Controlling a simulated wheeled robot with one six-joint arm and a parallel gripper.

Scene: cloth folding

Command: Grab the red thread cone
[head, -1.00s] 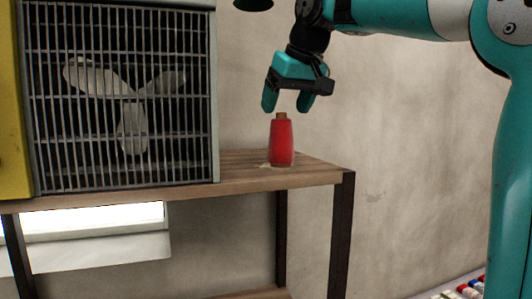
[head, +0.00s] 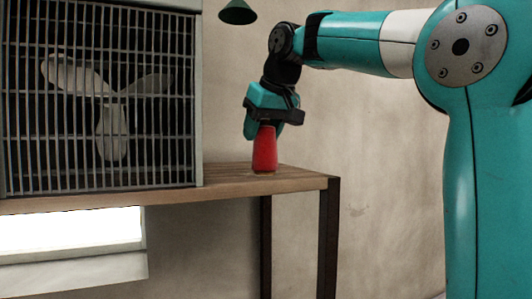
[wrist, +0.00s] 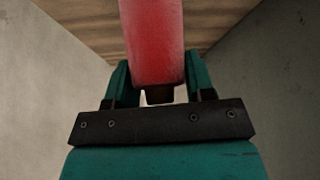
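The red thread cone (head: 264,151) stands upright on the wooden shelf (head: 220,183), near its right end. My gripper (head: 263,131) points down over the cone, with a finger on each side of its upper part. In the wrist view the cone (wrist: 154,42) lies between the two teal fingers (wrist: 158,80), which look close against its sides. The gripper appears shut on the cone. The cone's top is hidden by the gripper in the head view; its brown tip shows near the palm in the wrist view.
A large caged fan (head: 100,100) stands on the shelf to the left of the cone. A dark green lamp shade (head: 237,12) hangs above. A plain wall (head: 390,200) is behind, and a bright panel (head: 70,232) is below the shelf.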

